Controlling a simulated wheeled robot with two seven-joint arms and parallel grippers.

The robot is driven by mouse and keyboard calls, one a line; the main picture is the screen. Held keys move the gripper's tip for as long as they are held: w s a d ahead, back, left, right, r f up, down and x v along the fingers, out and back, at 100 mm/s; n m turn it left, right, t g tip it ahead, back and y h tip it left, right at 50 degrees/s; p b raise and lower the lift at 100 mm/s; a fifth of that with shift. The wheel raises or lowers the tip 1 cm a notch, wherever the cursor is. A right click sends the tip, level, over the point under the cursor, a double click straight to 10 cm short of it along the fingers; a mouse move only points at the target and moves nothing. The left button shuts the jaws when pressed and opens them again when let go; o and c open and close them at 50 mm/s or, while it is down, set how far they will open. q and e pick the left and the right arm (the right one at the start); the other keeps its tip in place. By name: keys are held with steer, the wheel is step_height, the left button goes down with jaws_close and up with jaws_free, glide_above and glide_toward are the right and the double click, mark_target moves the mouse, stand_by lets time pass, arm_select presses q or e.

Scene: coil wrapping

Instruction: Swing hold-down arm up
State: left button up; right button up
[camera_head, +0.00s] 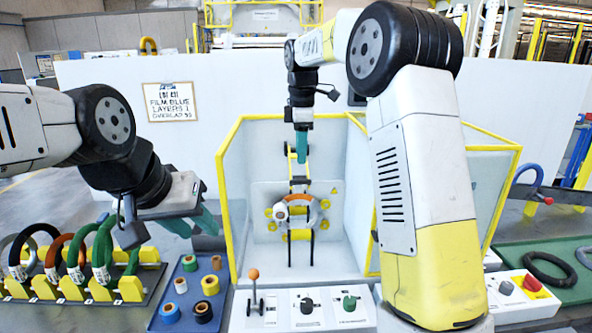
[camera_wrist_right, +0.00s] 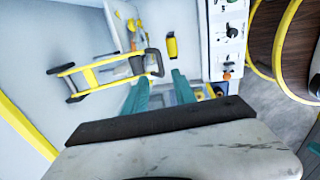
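The hold-down arm (camera_head: 299,185) is a yellow frame with black ends in the wrapping station, above the coil. It also shows in the right wrist view (camera_wrist_right: 100,72), with a black crossbar at its near end. The coil (camera_head: 318,212), orange and white, is at the station's back panel. My right gripper (camera_head: 301,146) points down with teal fingers in front of the arm's upper end. In the wrist view its fingers (camera_wrist_right: 160,88) are apart with nothing visible between them, close to the crossbar; contact is unclear. My left gripper (camera_head: 205,220) hangs left of the station; its opening is unclear.
Yellow-edged side panels (camera_head: 238,190) flank the station. A blue tray (camera_head: 183,318) with tape rolls and a rack of coils (camera_head: 100,288) are at left. A control box with a lever (camera_head: 254,293) stands in front. A green mat (camera_head: 515,258) with rings is at right.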

mark_target(301, 180)
steer(key=f, duration=0.5)
steer(key=w+f, duration=0.1)
steer(key=f, duration=0.1)
steer(key=shift+f, duration=0.15)
jaws_close()
stand_by(1.2)
